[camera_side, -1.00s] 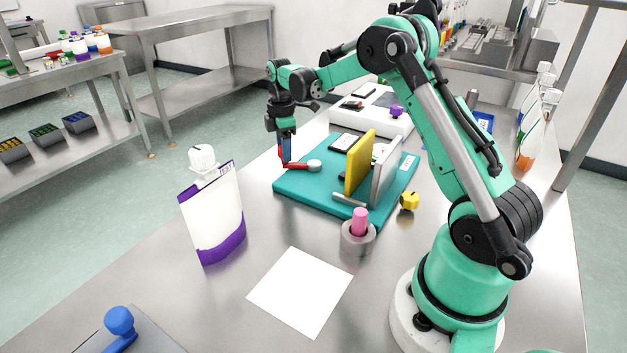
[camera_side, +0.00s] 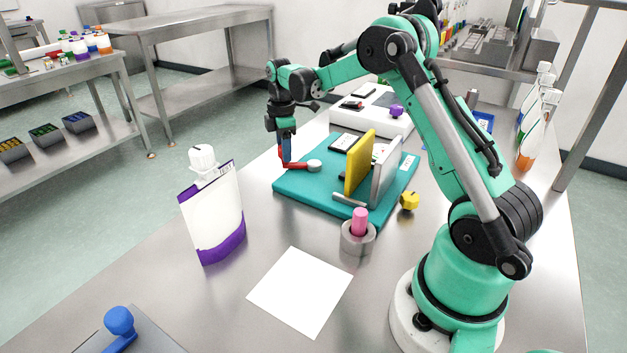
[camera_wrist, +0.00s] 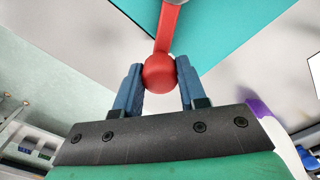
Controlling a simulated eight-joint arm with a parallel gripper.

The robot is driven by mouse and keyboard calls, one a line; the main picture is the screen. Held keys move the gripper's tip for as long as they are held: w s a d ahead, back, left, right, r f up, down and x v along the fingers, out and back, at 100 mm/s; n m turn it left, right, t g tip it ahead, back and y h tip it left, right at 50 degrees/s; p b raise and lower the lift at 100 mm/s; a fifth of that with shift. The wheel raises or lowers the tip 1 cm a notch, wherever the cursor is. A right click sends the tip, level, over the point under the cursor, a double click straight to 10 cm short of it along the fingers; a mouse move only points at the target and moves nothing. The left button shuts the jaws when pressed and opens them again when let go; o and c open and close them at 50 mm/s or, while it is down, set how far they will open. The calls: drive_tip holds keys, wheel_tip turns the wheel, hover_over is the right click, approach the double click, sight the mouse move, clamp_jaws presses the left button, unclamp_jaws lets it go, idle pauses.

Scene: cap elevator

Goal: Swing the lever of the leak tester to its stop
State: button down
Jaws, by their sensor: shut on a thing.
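The leak tester is a teal base plate (camera_side: 318,196) with an upright yellow plate (camera_side: 359,162) and a pale plate (camera_side: 384,172) beside it. Its red lever (camera_side: 298,165) runs from a light round pivot (camera_side: 314,166) toward the plate's left edge. My gripper (camera_side: 287,160) points down at the lever's outer end. In the wrist view, the blue fingers of my gripper (camera_wrist: 159,85) are shut on the red ball knob (camera_wrist: 159,73) of the lever, one on each side. The red lever arm (camera_wrist: 168,28) extends away over the teal plate (camera_wrist: 212,25).
A pouch with a white cap and purple bottom (camera_side: 213,213) stands left of the plate. A grey ring with a pink plug (camera_side: 358,237), a yellow knob (camera_side: 410,201) and a white sheet (camera_side: 300,292) lie in front. A white device (camera_side: 374,110) stands behind.

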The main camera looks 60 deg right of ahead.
drive_tip(key=shift+s+a, duration=0.1)
idle(0.5)
drive_tip(key=n, duration=0.1)
drive_tip(key=s+a+n, duration=0.1)
drive_tip(key=n, duration=0.1)
drive_tip(key=shift+a, duration=0.1)
drive_tip(key=n, duration=0.1)
drive_tip(key=s+a+n, duration=0.1)
drive_tip(key=shift+s+n, duration=0.1)
drive_tip(key=shift+n, duration=0.3)
drive_tip(key=s+n, duration=0.1)
drive_tip(key=n, duration=0.2)
drive_tip(key=shift+s+a, duration=0.3)
drive_tip(key=shift+s, duration=0.1)
drive_tip(key=shift+s+a+n, duration=0.1)
drive_tip(key=shift+s+n, duration=0.25)
drive_tip(key=shift+n, duration=0.4)
drive_tip(key=shift+s+n, duration=0.35)
drive_tip(key=shift+n, duration=0.4)
drive_tip(key=shift+c, duration=2.4)
unclamp_jaws()
